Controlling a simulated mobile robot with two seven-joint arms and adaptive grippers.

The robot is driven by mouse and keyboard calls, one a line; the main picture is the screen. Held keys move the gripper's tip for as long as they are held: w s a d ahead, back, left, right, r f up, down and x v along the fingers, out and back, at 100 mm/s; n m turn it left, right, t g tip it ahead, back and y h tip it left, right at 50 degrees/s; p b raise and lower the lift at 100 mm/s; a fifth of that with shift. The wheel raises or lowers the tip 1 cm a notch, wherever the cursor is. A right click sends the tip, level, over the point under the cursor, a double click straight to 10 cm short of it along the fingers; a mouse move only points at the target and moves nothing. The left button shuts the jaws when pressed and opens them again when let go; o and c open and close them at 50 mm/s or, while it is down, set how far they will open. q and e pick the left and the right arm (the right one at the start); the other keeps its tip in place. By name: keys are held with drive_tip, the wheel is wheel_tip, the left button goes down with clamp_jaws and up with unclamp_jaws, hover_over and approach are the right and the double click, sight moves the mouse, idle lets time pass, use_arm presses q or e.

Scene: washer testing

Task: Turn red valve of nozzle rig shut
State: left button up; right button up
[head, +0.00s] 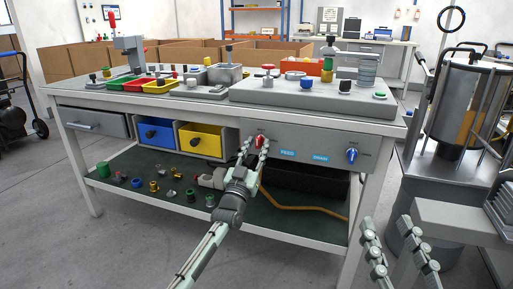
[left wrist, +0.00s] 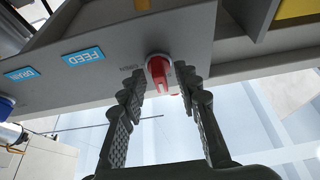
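The red valve (head: 260,141) is a small red handle on the grey front panel (head: 305,141) of the bench. In the left wrist view the red valve (left wrist: 159,74) sits on a pale round base, its handle roughly upright in that picture. My left gripper (head: 264,147) is at the panel, in front of the valve. In the left wrist view my left gripper (left wrist: 163,84) has one fingertip on each side of the handle, with small gaps that look clear; contact is hard to judge. My right gripper (head: 397,239) is open and empty at the lower right, away from the bench.
A blue valve (head: 352,154) sits farther right on the same panel, past blue FEED (head: 287,153) and DRAIN (head: 320,158) labels. A yellow drawer (head: 201,142) is left of the panel. Loose fittings lie on the lower shelf (head: 170,212). A metal tank (head: 465,110) stands right of the bench.

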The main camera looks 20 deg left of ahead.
use_arm(q)
drive_tip(key=v, duration=1.2)
drive_tip(key=shift+f, duration=0.1)
